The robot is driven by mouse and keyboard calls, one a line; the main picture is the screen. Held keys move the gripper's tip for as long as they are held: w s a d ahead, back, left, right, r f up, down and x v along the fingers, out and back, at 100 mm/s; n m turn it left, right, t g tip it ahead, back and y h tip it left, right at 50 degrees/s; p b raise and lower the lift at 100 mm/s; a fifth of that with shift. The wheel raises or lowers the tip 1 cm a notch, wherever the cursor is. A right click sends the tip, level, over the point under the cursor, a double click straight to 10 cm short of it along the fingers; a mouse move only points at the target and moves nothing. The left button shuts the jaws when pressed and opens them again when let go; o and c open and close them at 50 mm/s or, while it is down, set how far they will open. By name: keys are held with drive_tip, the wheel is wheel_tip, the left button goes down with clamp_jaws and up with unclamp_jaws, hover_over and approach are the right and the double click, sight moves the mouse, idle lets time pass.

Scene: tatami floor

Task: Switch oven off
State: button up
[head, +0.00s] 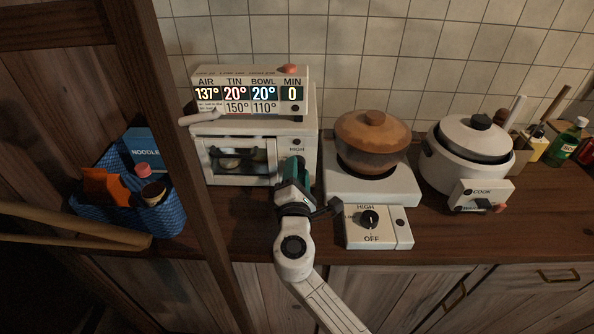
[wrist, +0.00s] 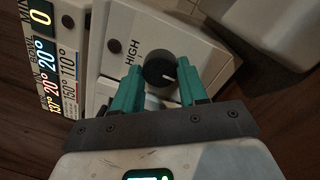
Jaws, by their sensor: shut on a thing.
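The white oven (head: 215,180) stands at the left of the counter, with a glass window in its door and a dark dish inside. Its side panel bears the word HIGH. My gripper (head: 294,165) is at the lower right of its front. In the wrist view, the oven's round black knob (wrist: 159,70) sits between my teal fingers, which are shut on it. A short pale mark shows on the knob, and HIGH is printed to its left. The OFF label is not visible there. In the head view my gripper hides the knob.
A display (head: 250,92) on the oven reads AIR 137°, TIN 20°, BOWL 20°, MIN 0. Right of my gripper are a hot plate (head: 345,187) with a brown pot (head: 372,140), its control box (head: 402,238) and a rice cooker (head: 445,165). A blue basket (head: 165,215) stands left.

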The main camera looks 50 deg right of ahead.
drive_tip(key=shift+f, duration=0.1)
idle(0.4)
drive_tip(key=o, duration=1.1)
drive_tip(key=shift+c, duration=0.2)
drive_tip(key=shift+a, duration=0.1)
drive_tip(key=b+v, duration=0.1)
drive_tip(key=v, duration=0.9)
drive_tip(key=shift+s+a, duration=0.25)
